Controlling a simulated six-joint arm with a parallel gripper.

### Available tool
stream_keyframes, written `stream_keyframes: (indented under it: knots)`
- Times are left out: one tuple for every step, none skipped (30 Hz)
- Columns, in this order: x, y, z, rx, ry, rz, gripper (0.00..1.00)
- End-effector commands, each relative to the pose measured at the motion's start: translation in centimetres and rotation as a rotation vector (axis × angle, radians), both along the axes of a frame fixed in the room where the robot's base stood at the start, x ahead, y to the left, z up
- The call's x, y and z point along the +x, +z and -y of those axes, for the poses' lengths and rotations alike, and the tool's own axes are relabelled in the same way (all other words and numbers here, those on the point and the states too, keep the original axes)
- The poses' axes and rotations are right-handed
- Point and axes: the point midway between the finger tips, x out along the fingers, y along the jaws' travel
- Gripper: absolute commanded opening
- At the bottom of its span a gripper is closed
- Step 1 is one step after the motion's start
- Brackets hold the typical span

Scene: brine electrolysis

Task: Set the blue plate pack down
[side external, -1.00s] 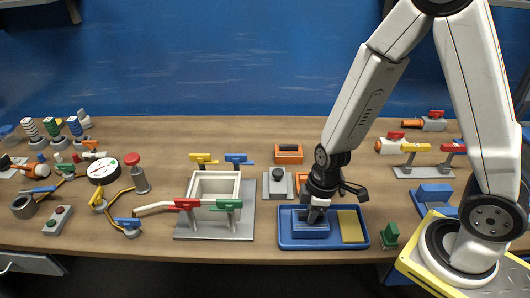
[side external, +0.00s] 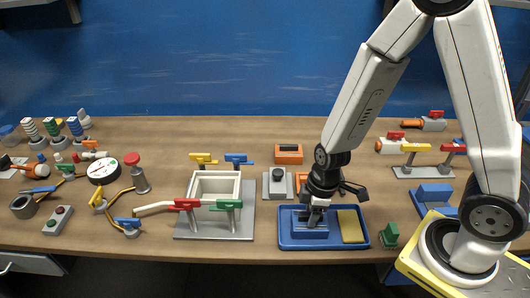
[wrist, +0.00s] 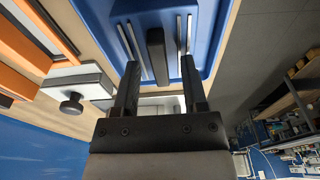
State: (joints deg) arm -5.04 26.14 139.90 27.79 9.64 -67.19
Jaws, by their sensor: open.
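The blue plate pack (side external: 309,232) sits upright in the left part of the blue tray (side external: 325,246). My gripper (side external: 316,214) is directly above it, pointing down. In the wrist view, the open fingers of my gripper (wrist: 160,82) stand on either side of the pack's dark handle bar (wrist: 156,52), with a gap showing on both sides. Pale plate edges show beside the bar. The gripper partly hides the top of the pack in the side view.
A yellow pad (side external: 351,226) lies in the tray right of the pack. A green block (side external: 389,236) stands just right of the tray. A grey box with a black knob (side external: 277,184) and an open white tank (side external: 214,188) stand to the left. An orange block (side external: 288,154) is behind.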

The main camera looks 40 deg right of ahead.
Motion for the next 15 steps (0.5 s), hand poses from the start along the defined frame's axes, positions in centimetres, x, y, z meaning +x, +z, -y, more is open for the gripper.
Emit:
stream_keyframes:
  knots:
    - [0.0,0.3,0.0,0.001,0.001,0.002,0.55]
    - [0.0,0.5,0.0,0.001,0.001,0.003,0.55]
    - [0.0,0.7,0.0,0.002,0.001,0.004,0.55]
    - [0.0,1.0,0.0,0.003,0.001,0.004,0.55]
    - [0.0,1.2,0.0,0.003,0.001,0.004,0.55]
    - [0.0,1.5,0.1,0.004,0.002,0.004,0.55]
    - [0.0,1.8,0.1,0.003,0.001,0.005,0.55]
    - [0.0,2.0,0.1,0.003,0.001,0.005,0.55]
    - [-0.1,2.4,0.1,0.003,0.001,0.004,0.55]
    - [-0.1,2.6,0.2,0.002,0.002,0.005,0.55]
    - [-0.2,2.9,0.2,0.001,0.001,0.004,0.55]
    - [-0.2,3.2,0.3,0.000,0.001,0.004,0.55]
    - [-0.2,3.5,0.3,0.001,0.000,0.004,0.55]
    - [-0.2,3.8,0.3,0.001,0.000,0.004,0.55]
    - [-0.3,4.2,0.3,0.002,0.001,0.004,0.55]
